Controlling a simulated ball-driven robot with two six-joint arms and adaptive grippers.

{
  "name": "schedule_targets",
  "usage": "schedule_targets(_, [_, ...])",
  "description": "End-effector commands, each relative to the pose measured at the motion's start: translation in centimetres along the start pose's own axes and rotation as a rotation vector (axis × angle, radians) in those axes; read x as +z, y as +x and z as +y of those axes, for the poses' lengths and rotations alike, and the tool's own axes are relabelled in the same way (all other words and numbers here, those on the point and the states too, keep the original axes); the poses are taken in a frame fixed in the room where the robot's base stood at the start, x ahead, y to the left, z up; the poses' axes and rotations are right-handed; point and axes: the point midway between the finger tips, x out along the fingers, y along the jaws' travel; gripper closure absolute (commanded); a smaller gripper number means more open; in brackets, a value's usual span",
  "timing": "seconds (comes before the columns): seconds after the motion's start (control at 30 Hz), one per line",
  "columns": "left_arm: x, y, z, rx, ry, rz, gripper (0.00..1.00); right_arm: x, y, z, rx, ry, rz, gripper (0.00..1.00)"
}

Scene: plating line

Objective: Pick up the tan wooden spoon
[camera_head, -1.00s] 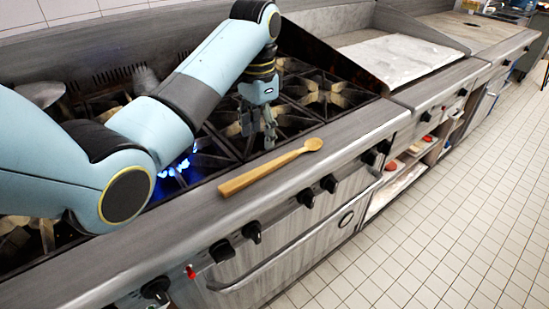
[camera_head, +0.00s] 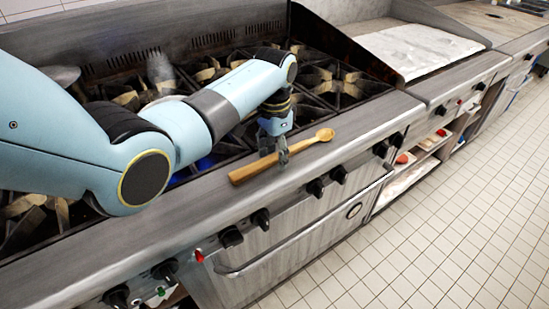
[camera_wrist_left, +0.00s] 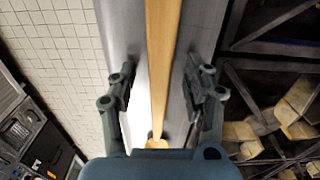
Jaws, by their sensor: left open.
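The tan wooden spoon (camera_head: 301,146) lies on the steel front ledge (camera_head: 205,206) of the stove, its bowl to the right and its handle to the left. My left gripper (camera_head: 275,158) is down over the middle of the handle. In the left wrist view the spoon (camera_wrist_left: 161,62) runs lengthwise between the two fingers of my left gripper (camera_wrist_left: 158,92), with a gap on both sides. The fingers are open and hold nothing. I cannot tell how far above the ledge the fingertips are. My right gripper is in neither view.
Black burner grates (camera_head: 322,82) lie behind the ledge. A blue flame partly shows beneath my left arm. Several black knobs (camera_head: 316,187) and an oven handle (camera_head: 300,229) line the stove front. A griddle (camera_head: 418,50) is to the right. Tiled floor (camera_head: 440,225) lies in front.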

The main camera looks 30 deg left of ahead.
Motion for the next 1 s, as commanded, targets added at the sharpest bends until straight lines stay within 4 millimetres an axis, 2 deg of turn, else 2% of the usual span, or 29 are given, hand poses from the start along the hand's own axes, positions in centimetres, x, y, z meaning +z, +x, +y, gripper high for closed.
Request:
schedule_targets(0.1, [0.0, -0.1, 0.0, 0.000, 0.000, 0.000, 0.49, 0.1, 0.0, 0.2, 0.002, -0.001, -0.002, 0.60])
schedule_targets(0.5, [0.0, -0.1, 0.0, 0.000, 0.000, 0.000, 1.00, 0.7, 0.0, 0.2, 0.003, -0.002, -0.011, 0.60])
schedule_targets(0.83, [0.0, -0.2, 0.0, 0.000, 0.000, 0.001, 1.00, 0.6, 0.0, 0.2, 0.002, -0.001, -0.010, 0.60])
schedule_targets(1.0, [-0.1, -1.5, 0.0, -0.001, 0.000, 0.002, 1.00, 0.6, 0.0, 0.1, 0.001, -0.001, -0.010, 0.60])
